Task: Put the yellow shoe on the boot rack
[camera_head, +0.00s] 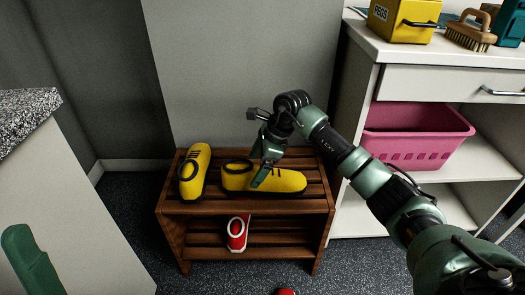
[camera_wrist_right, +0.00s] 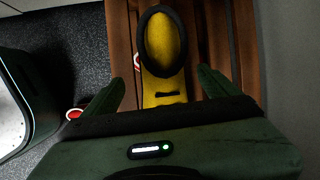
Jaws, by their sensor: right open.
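The wooden boot rack (camera_head: 170,207) stands against the wall. Two yellow shoes lie on its top shelf: one at the left end (camera_head: 195,172), pointing along the rack's depth, and one lying sideways (camera_head: 290,183) in the middle. My right gripper (camera_head: 264,176) is at the sideways shoe. In the wrist view the open right fingers (camera_wrist_right: 158,88) stand on either side of that shoe (camera_wrist_right: 160,90), with a gap at both sides. The shoe rests on the slats. A green part of my left arm shows at the lower left; its jaw state does not show.
A red and white shoe (camera_head: 237,234) is on the rack's lower shelf. A red object (camera_head: 286,292) is on the floor at the bottom edge. A white shelf unit with a pink basket (camera_head: 418,146) stands right; a speckled-top counter (camera_head: 25,112) stands left.

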